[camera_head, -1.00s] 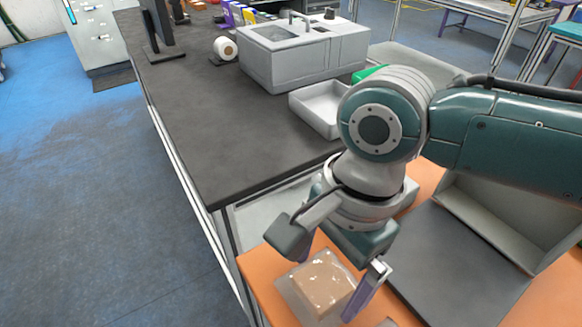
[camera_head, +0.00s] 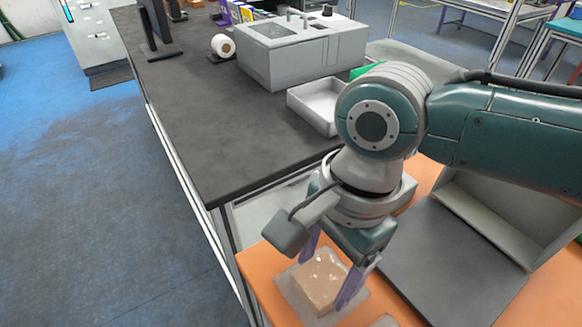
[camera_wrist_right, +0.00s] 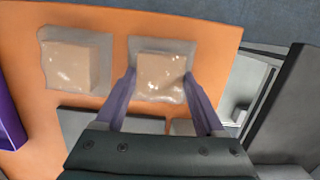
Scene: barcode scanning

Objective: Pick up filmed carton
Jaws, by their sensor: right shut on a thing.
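A tan carton wrapped in clear film (camera_head: 322,280) lies on the orange tabletop (camera_head: 262,273) at the bottom middle of the head view. My right gripper (camera_head: 331,272) reaches down over it, with one purple finger on each side, shut on the carton. In the right wrist view the filmed carton (camera_wrist_right: 160,70) sits between the two finger ends of the right gripper (camera_wrist_right: 160,85). A second filmed carton (camera_wrist_right: 72,65) lies to its left, apart from the fingers. My left gripper is not in view.
A grey mat (camera_head: 450,265) and an open grey box (camera_head: 500,220) lie right of the gripper. The dark counter (camera_head: 210,130) behind bears a white tray (camera_head: 312,104), a grey box-shaped machine (camera_head: 300,60) and a white roll (camera_head: 222,45).

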